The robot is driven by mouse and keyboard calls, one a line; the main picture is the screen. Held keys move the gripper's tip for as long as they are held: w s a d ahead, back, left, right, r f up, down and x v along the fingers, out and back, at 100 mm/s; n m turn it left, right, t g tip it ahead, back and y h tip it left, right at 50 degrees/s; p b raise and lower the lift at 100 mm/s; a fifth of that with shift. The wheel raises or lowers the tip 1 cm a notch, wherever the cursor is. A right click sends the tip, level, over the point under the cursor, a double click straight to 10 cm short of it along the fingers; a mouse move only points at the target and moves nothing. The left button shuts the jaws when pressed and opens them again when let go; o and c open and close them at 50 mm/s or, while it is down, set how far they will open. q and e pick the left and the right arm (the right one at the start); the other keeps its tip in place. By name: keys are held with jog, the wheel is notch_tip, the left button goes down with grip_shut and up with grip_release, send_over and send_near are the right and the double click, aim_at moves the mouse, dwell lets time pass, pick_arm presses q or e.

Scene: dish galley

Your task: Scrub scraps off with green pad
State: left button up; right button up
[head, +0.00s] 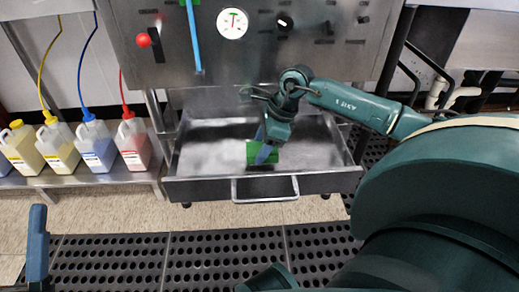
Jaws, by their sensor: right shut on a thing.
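The green pad (258,157) is in the scrap drawer, a wide metal tray (195,188) pulled out below the steel machine front. My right gripper (264,150) points down into the tray and is shut on the pad. The gripper and its blue finger cover part of the pad. The pad is at or close to the tray floor; I cannot tell whether it touches. The tray floor looks grey and mottled, and no separate scraps can be made out. A blue-green part at the lower left edge, likely my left gripper (37,245), is mostly cut off.
Several jugs with coloured liquid, such as a red one (133,145), stand on a low shelf left of the tray. The tray has a front handle (265,198). Steel machine panel (150,70) with a gauge and knobs rises behind. Black perforated mats (220,255) cover the floor.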

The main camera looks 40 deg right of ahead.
notch_tip(320, 180, up, 4)
jog(key=p, duration=0.2)
jog(key=shift+r+p, duration=0.1)
jog(key=shift+p, duration=0.2)
jog(key=shift+r+p, duration=0.3)
jog(key=shift+r, duration=0.2)
pick_arm(q)
jog(key=f+n+y, duration=0.2)
jog(key=f+n, duration=0.1)
jog(key=f+n+g+y, duration=0.1)
jog(key=y, duration=0.1)
jog(key=shift+s+a+f, duration=0.2)
jog(key=shift+s+a, duration=0.05)
jog(key=shift+s, duration=0.15)
jog(key=shift+r, duration=0.1)
